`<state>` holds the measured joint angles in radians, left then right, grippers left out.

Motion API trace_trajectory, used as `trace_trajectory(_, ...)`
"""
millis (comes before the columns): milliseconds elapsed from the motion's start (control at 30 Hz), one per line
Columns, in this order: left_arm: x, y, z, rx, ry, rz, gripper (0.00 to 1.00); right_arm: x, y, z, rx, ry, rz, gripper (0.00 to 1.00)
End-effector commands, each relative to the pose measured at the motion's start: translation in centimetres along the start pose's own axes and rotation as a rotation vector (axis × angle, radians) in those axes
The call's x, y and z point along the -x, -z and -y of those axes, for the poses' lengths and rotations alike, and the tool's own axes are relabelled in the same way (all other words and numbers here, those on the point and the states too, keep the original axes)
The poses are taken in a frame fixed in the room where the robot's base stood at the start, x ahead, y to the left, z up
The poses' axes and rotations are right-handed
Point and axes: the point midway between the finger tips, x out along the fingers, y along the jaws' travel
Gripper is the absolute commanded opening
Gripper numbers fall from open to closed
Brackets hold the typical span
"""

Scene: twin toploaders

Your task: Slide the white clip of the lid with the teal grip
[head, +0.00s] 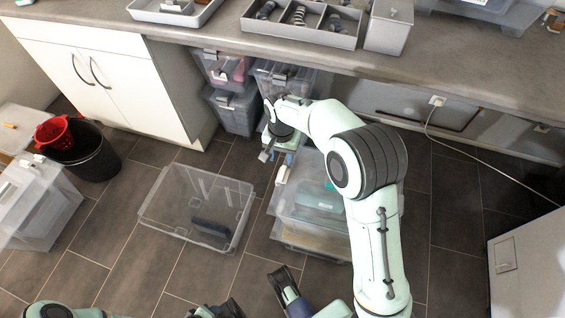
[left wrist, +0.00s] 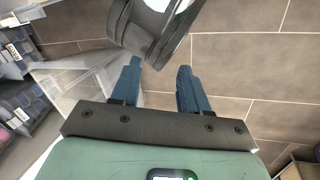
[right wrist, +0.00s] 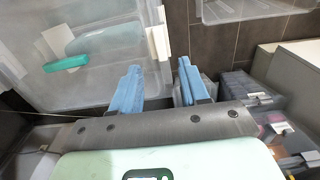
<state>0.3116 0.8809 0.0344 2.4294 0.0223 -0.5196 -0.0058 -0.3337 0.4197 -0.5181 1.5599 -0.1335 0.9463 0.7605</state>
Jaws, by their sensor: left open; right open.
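The clear lid (right wrist: 100,85) with the teal grip (right wrist: 67,63) fills the upper left of the right wrist view. A white clip (right wrist: 158,43) sits on its edge; the clip also shows in the head view (head: 283,174). My right gripper (right wrist: 160,85) is open, its blue fingers near this edge, with the clip just beyond the gap between them in the picture. I cannot tell whether they touch it. In the head view my right gripper (head: 270,150) is at the box's far left corner. My left gripper (left wrist: 157,82) is open and empty, above the floor.
An open clear bin (head: 160,215) stands on the floor left of the lidded box. Stacked clear boxes (head: 235,110) stand under the counter (head: 210,35). A black bucket (head: 95,160) with a red basket (head: 55,133) is at the left. Tiled floor around the bin is free.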

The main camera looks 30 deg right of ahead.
Motion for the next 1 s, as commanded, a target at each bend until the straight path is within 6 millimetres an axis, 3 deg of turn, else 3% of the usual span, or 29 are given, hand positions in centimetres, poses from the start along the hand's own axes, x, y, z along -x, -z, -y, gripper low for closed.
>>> trace_trajectory(33,0.5,-0.5,-0.2,-0.001,-0.001,0.014,0.45,1.2,0.0,0.0,0.0,0.002,-0.001,0.45)
trace_trajectory(200,1.1,-1.5,-0.4,-0.004,-0.002,0.042,0.45,3.1,0.0,0.0,0.001,0.001,0.0,0.45)
trace_trajectory(867,1.3,-1.8,-0.4,-0.004,-0.002,0.051,0.45,3.7,0.0,0.0,0.001,-0.001,0.001,0.45)
trace_trajectory(1000,3.1,-2.5,-0.8,-0.005,-0.002,0.074,0.45,5.9,-0.1,-0.1,0.0,0.005,-0.004,0.45)
